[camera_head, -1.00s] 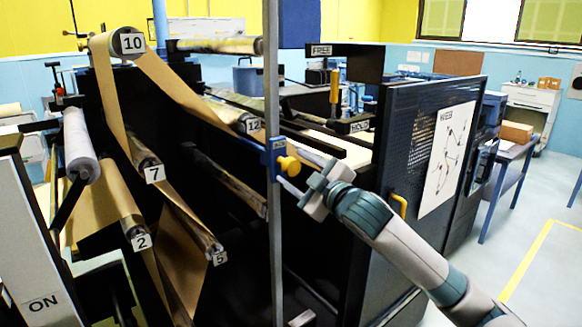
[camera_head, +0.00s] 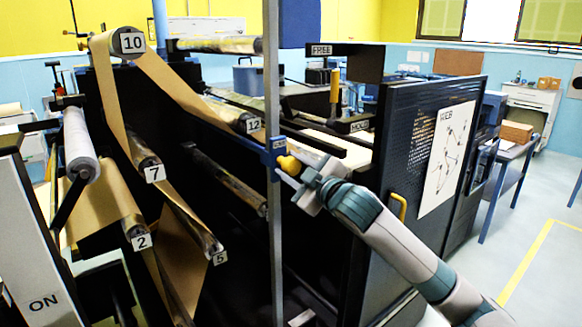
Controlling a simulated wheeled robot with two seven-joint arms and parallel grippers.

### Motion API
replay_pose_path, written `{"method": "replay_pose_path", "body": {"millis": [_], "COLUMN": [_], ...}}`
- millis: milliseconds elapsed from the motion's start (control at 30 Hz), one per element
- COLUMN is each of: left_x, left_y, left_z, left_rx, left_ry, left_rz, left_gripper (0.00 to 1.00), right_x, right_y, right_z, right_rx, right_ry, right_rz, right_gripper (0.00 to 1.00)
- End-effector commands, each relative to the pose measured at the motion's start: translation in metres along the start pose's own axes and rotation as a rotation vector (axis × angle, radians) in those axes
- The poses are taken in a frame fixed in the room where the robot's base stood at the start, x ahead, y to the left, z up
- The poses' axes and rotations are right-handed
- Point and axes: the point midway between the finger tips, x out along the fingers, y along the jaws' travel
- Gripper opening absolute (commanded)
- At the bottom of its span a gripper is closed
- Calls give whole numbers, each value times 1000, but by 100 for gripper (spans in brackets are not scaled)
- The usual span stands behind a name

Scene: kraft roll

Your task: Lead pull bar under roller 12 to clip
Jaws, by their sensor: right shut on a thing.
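Roller 12 (camera_head: 243,123) carries its number tag at the near end, left of the grey upright post. Brown kraft web (camera_head: 185,85) runs down from roller 10 (camera_head: 118,45) toward it. A small blue fitting (camera_head: 272,152) with a pale label sits on the post; it may be the clip, but the label is too small to read. A yellow knob (camera_head: 290,164) is just right of it. My right gripper (camera_head: 303,191) is shut right beside the knob, right of the post. What it holds is mostly hidden; I cannot clearly make out the pull bar. My left gripper is not in view.
The grey post (camera_head: 274,240) stands upright in front of the machine. Rollers 7 (camera_head: 147,163), 2 (camera_head: 133,228) and 5 (camera_head: 207,240) lie to the left. A dark guard panel (camera_head: 405,170) with a web diagram stands behind my right arm. Open floor is at right.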

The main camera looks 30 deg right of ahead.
Motion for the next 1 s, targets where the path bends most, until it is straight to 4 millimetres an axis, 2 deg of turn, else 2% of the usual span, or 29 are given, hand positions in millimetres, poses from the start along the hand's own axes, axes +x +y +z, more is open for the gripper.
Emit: {"method": "replay_pose_path", "body": {"millis": [167,700,1000], "left_x": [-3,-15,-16], "left_y": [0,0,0], "left_z": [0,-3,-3], "left_rx": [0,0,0], "left_ry": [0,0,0], "left_rz": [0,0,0], "left_gripper": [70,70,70], "right_x": [1,8,9], "right_y": [11,73,80], "right_z": [6,37,41], "right_rx": [-2,-4,-1], "right_ry": [-4,-4,0], "right_rz": [1,3,2], "right_gripper": [0,0,0]}}
